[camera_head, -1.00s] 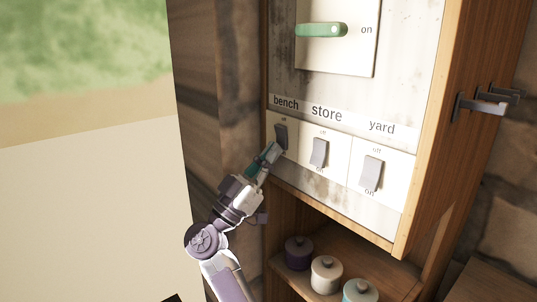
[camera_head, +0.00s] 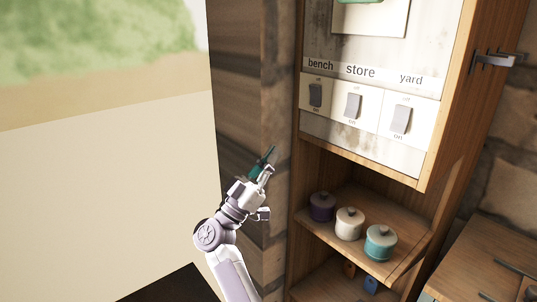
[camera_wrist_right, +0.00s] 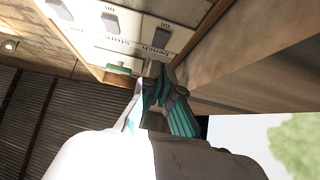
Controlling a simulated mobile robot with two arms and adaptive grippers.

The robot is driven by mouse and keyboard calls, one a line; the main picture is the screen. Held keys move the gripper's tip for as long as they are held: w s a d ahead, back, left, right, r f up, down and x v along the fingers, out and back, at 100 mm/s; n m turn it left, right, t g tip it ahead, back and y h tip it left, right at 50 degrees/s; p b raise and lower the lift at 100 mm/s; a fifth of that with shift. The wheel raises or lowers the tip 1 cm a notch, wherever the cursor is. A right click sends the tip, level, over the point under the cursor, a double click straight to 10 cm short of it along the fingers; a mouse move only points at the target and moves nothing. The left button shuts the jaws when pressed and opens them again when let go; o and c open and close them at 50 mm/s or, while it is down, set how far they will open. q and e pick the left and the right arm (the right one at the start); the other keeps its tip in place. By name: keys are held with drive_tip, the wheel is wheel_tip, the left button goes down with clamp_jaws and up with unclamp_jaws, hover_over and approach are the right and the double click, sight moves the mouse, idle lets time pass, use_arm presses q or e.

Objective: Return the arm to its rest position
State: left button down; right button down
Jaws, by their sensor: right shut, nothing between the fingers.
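My right gripper (camera_head: 268,160) is shut and empty, with teal fingertips. It is below and left of the switch panel, apart from it, in front of the wooden post. In the right wrist view its fingers (camera_wrist_right: 160,88) point toward the panel. The panel carries the bench switch (camera_head: 316,95), the store switch (camera_head: 353,106) and the yard switch (camera_head: 401,119). The bench switch also shows in the right wrist view (camera_wrist_right: 157,61). My left gripper is not in view.
A green lever (camera_head: 358,2) is cut off at the top. A shelf (camera_head: 390,265) below the panel holds a purple jar (camera_head: 321,207), a cream jar (camera_head: 349,223) and a teal jar (camera_head: 380,243). Metal hooks (camera_head: 497,60) stick out at the cabinet's right side. A wooden cabinet stands lower right.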

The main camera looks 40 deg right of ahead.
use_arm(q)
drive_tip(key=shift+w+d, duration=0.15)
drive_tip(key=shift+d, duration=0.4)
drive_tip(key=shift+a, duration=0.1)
